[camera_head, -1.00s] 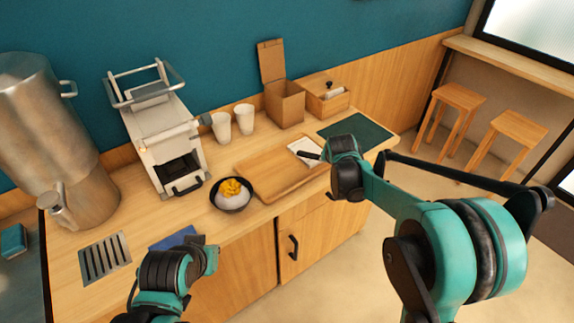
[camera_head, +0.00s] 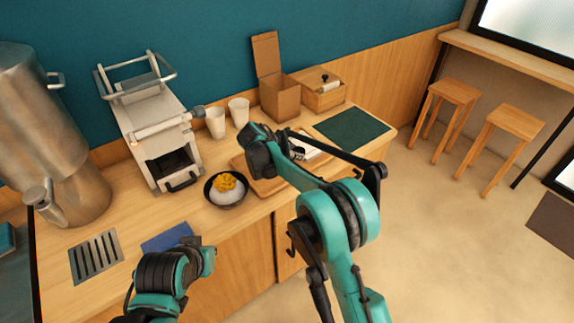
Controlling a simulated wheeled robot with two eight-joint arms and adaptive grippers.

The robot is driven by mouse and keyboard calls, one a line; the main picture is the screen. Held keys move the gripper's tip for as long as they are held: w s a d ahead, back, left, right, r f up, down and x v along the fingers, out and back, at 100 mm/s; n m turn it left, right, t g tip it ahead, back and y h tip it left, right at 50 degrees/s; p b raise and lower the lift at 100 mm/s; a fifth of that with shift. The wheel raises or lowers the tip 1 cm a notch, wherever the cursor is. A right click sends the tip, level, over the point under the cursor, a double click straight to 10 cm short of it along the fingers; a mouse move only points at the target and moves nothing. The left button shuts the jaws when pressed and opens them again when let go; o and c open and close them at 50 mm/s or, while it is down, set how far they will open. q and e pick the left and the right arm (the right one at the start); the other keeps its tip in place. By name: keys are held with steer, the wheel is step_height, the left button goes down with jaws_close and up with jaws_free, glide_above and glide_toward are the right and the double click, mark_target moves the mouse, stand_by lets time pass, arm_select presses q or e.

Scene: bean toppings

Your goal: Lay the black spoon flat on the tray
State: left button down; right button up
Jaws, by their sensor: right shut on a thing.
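The wooden tray (camera_head: 262,188) lies on the counter, partly covered by my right arm. My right gripper (camera_head: 293,146) is above the tray's back part, beside a white napkin (camera_head: 310,142). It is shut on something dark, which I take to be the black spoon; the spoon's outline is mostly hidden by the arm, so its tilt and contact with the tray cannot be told. My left gripper (camera_head: 208,256) is low in front of the counter, away from the tray, and its finger opening is unclear.
A black bowl (camera_head: 237,202) with white and yellow food stands left of the tray. Two white cups (camera_head: 216,124), an open cardboard box (camera_head: 281,99) and a wooden box (camera_head: 324,95) stand behind. A dark green mat (camera_head: 352,128) lies at the right.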

steer(key=shift+w+a+f+b, duration=0.2)
steer(key=shift+a+f, duration=0.2)
steer(key=shift+a, duration=0.15)
steer(key=shift+w+a+f+b, duration=0.1)
steer(key=shift+w+a+f, duration=0.05)
steer(key=shift+a+f, duration=0.35)
step_height(320, 180, down, 4)
steer(key=shift+r+b, duration=0.15)
steer(key=shift+b, duration=0.75)
steer(key=shift+r, duration=0.1)
steer(key=shift+c, duration=0.3)
steer(key=o, duration=1)
